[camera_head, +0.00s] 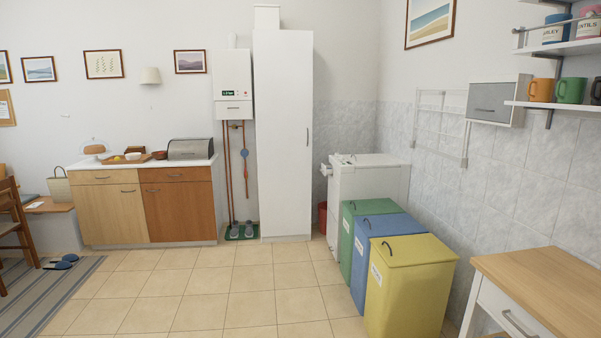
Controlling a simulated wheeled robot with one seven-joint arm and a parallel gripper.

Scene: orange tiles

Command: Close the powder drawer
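A white appliance that looks like a washing machine (382,180) stands against the right wall, beyond the coloured bins. Its front faces left and is seen at a steep angle. A small white part (327,170) sticks out to the left near its top front edge; it looks like the powder drawer pulled out, but it is too small to tell for sure. Small knobs or fittings show just above it. The lower front is partly hidden by the green bin. My gripper is not in view.
Green (348,240), blue (380,225) and yellow (412,295) lidded bins stand in a row on the near side of the appliance. A wooden-topped table (545,285) is at the lower right. The tiled floor (250,285) in the middle is clear. A tall white cabinet (284,140) stands at the back.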

